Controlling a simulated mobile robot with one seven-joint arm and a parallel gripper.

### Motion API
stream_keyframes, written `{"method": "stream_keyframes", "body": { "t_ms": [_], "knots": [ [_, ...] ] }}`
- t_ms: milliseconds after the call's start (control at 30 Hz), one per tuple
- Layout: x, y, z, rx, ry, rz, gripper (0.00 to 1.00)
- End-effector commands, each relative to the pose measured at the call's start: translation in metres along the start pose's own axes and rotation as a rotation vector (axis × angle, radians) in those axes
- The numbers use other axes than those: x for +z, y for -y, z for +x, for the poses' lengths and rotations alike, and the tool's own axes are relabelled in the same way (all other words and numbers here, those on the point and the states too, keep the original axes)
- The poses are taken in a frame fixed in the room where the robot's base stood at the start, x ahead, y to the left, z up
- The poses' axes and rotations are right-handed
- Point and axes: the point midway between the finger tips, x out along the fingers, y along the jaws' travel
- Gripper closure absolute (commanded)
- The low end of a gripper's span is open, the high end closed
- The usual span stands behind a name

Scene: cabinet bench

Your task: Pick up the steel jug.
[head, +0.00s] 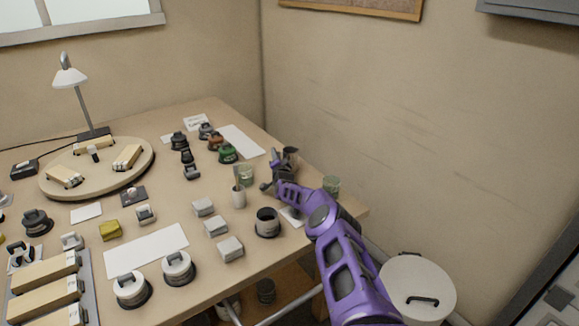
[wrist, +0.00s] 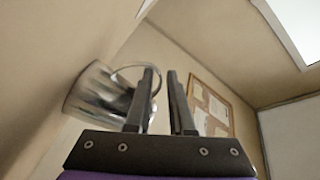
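The steel jug (wrist: 92,95) is shiny and shows at the left of the wrist view, tilted in that picture. Its curved handle (wrist: 125,68) reaches right, and its outer bend shows in the gap between my fingers. My gripper (wrist: 164,85) has its two dark fingers apart; the left finger covers part of the jug and handle. In the head view my gripper (head: 272,170) is at the table's right side, just left of and partly in front of the dark-looking jug (head: 291,153). Contact between fingers and handle cannot be made out.
Another greenish jar (head: 331,185) stands near the table's right edge. A dark pot (head: 267,222) is in front. The wall rises behind the table's right edge.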

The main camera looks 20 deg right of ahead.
Motion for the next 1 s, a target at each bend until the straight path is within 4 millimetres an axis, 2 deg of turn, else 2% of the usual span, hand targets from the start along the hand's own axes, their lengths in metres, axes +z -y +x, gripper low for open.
{"method": "stream_keyframes", "body": {
  "t_ms": [433,533,567,1000],
  "knots": [
    [-0.0007,0.0004,0.0065,0.001,0.000,0.001,0.79],
    [-0.0007,0.0003,0.0065,0.001,0.000,0.000,0.97],
    [-0.0008,0.0003,0.0065,0.001,-0.001,0.000,1.00],
    [-0.0013,0.0005,0.0065,0.001,-0.001,0.000,1.00]
  ]
}}
